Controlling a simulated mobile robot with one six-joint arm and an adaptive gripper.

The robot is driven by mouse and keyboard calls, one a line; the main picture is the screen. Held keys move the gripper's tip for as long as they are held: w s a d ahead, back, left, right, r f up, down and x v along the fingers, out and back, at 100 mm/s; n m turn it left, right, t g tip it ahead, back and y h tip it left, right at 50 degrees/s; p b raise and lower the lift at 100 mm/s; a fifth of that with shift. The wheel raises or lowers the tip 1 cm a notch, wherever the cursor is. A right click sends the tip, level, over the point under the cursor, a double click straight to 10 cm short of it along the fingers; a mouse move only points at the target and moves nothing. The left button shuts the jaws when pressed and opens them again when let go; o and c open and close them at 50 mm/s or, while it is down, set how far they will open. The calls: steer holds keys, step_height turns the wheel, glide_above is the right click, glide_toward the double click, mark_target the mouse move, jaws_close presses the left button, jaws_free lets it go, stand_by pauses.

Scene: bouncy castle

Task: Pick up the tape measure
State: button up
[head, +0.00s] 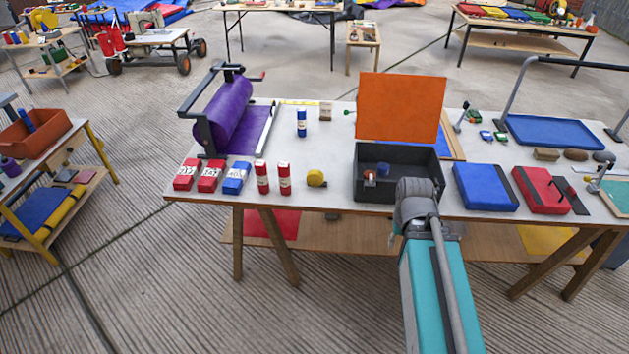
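The tape measure appears to be the small round yellow object (316,178) near the front edge of the white-topped table (334,200). It stands between the red cylinders on its left and the open black box on its right. Nothing covers it. My arm, with a teal link and a grey joint, reaches up from the bottom of the head view to the table's front edge, right of the yellow object and in front of the black box. My gripper's fingers do not show, so I cannot see whether they are open or shut.
Two red cylinders (262,177) stand just left of the yellow object. An open black box (370,200) with an orange lid (400,108) stands to its right. A purple roll (222,115) on a frame is at the back left. The tabletop behind the yellow object is mostly clear.

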stand_by(0.3)
